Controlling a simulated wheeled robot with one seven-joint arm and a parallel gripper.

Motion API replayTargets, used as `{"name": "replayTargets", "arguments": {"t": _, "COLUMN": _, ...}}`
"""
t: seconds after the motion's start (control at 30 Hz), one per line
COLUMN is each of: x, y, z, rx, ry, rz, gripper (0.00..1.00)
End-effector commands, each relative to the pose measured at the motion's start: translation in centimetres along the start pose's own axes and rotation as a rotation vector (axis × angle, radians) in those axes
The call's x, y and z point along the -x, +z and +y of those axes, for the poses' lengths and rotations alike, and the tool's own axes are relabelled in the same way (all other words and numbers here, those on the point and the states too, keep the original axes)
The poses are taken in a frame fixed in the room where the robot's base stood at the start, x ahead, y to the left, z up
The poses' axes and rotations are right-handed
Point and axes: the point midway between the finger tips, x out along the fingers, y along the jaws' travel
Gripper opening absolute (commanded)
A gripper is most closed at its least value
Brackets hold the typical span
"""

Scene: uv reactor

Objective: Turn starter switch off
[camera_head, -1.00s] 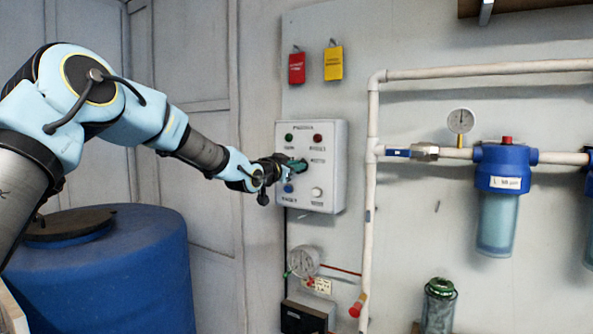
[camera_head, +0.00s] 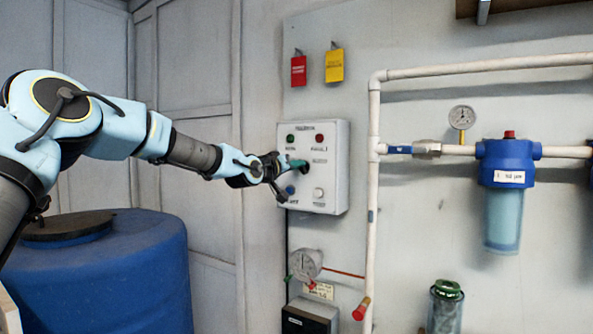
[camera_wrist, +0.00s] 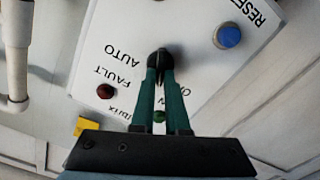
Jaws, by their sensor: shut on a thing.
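The white control box (camera_head: 335,190) is on the wall, with a green lamp, a red lamp, a blue button and a pale button on its face. My gripper (camera_head: 303,164) is at the middle of the panel. In the wrist view, the green fingers of my gripper (camera_wrist: 160,75) are shut on a black switch knob (camera_wrist: 160,57) between the FAULT and RESET markings. The fingers hide part of the knob and some lettering, so its exact setting cannot be told. The wrist view also shows the blue button (camera_wrist: 228,37) and the red lamp (camera_wrist: 105,91).
A white pipe (camera_head: 373,200) runs down just right of the box. A blue filter housing (camera_head: 505,190) hangs further right. Red (camera_head: 298,71) and yellow (camera_head: 334,66) tags hang above.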

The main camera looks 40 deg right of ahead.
Motion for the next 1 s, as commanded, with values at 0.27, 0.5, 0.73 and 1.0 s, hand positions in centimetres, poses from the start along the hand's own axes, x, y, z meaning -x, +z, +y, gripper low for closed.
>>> {"name": "replayTargets", "arguments": {"t": 0.27, "x": 0.01, "y": 0.01, "z": -0.1, "rx": 0.067, "ry": 0.0, "rz": 0.0, "gripper": 0.0}}
{"name": "replayTargets", "arguments": {"t": 0.5, "x": 0.0, "y": -0.02, "z": -0.07, "rx": 0.077, "ry": 0.0, "rz": 0.0, "gripper": 0.0}}
{"name": "replayTargets", "arguments": {"t": 0.73, "x": 0.0, "y": -0.02, "z": -0.08, "rx": 0.077, "ry": 0.0, "rz": 0.0, "gripper": 0.15}}
{"name": "replayTargets", "arguments": {"t": 1.0, "x": 0.0, "y": -0.01, "z": -0.07, "rx": 0.075, "ry": 0.0, "rz": 0.0, "gripper": 0.42}}
